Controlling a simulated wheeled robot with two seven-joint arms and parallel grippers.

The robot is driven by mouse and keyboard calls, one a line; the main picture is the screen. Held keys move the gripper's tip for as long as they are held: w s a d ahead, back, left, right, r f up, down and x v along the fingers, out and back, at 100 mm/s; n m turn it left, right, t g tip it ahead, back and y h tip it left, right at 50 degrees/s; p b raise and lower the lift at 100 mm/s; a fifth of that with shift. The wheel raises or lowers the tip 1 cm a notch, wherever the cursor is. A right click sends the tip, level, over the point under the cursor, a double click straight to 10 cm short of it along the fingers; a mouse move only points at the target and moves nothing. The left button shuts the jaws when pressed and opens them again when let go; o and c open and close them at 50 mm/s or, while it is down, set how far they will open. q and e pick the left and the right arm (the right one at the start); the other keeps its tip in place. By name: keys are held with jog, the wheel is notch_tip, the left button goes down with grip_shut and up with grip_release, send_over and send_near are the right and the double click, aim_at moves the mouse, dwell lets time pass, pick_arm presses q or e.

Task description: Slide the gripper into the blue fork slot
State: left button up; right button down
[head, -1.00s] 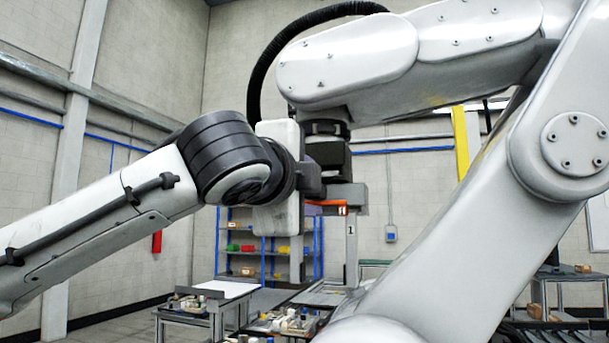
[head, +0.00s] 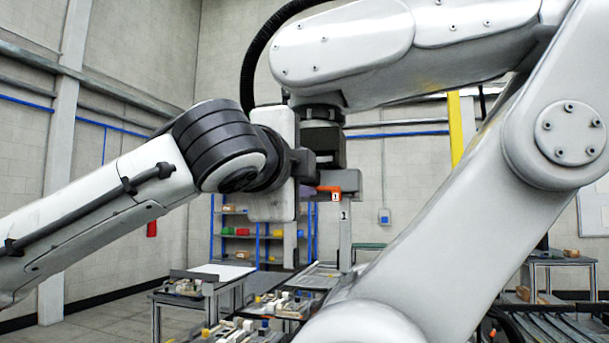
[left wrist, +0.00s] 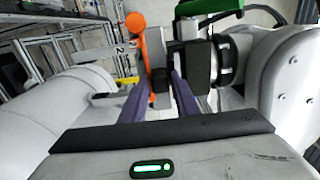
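My left arm comes in from the left in the head view, and its gripper (head: 310,182) is beside the dark tool end of a large white jointed arm. In the left wrist view its two purple-dark fingers (left wrist: 160,82) stand apart. A grey block (left wrist: 159,96) shows between them; I cannot tell whether they touch it. An orange part (left wrist: 139,40) is just past the left finger, and the same orange colour shows on a part (head: 338,180) with a label "1" in the head view. I cannot make out a blue fork slot. My right gripper is not seen.
The large white arm (head: 480,230) fills the right and upper middle, close to my left wrist. Beyond are a table (head: 215,280) with fixtures, shelves (head: 238,240) with coloured bins, and a yellow post (head: 455,130). A green part (left wrist: 208,7) is at the wrist view's top.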

pick_arm(q)
grip_shut()
jog(key=shift+r, duration=0.2)
dwell(0.3)
jog(key=shift+s, duration=0.15)
